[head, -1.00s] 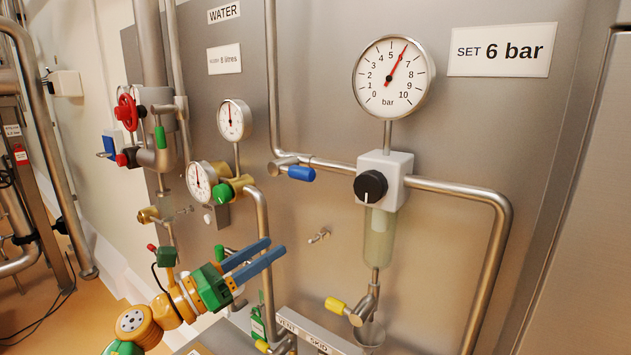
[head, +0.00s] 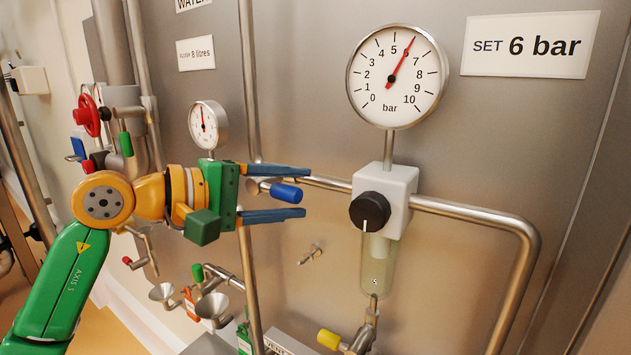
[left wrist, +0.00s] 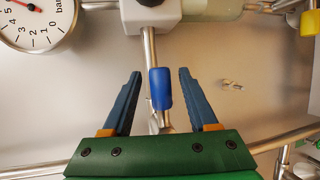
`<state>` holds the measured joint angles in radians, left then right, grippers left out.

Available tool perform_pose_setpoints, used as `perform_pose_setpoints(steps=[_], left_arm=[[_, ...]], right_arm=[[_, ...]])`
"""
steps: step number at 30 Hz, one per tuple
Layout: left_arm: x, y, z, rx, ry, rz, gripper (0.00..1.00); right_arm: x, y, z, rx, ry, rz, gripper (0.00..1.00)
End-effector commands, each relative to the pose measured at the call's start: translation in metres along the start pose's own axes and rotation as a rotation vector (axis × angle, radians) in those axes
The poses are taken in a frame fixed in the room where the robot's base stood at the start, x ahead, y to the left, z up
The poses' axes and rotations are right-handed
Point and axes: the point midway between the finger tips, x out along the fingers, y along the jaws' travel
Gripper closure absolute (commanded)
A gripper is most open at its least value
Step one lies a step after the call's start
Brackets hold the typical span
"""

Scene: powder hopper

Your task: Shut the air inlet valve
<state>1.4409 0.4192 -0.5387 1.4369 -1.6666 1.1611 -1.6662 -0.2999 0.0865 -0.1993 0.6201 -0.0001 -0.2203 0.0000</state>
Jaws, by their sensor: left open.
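The valve with the blue lever handle (head: 286,193) sits on the steel pipe that runs right to the white regulator (head: 388,188). The handle lies roughly along that pipe. My left gripper (head: 305,192) is open, with one blue finger above the handle and one below it in the head view. In the left wrist view the blue handle (left wrist: 160,89) lies between the two spread fingers (left wrist: 160,73), with a gap on each side. The valve body is partly hidden by the gripper. My right gripper is not in view.
The large gauge (head: 397,77) reads about 6 bar, beside a "SET 6 bar" sign (head: 530,44). A black knob (head: 369,211) is on the regulator. A smaller gauge (head: 208,126) and a red handwheel (head: 87,115) are at left. A yellow-handled valve (head: 328,340) is below.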

Motion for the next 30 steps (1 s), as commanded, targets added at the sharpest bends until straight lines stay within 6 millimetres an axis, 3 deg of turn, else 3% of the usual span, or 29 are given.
perform_pose_setpoints(steps=[1,6,14,18,21,30], left_arm=[[0.009,0.005,0.002,-0.003,-0.005,-0.003,0.41],[0.032,0.003,0.001,-0.004,-0.003,0.0,0.41],[0.036,0.0,0.0,-0.003,-0.001,0.0,0.41],[0.035,0.0,0.0,-0.004,-0.001,0.001,0.79],[0.035,0.0,0.0,-0.004,-0.001,0.001,1.0],[0.035,0.0,0.0,-0.004,-0.001,0.0,1.0]], right_arm=[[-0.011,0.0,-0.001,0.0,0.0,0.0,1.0],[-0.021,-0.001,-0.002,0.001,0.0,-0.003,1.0],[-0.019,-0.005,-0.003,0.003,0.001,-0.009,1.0],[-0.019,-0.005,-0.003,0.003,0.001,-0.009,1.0],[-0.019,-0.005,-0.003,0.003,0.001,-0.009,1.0],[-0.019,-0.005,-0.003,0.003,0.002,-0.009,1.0]])
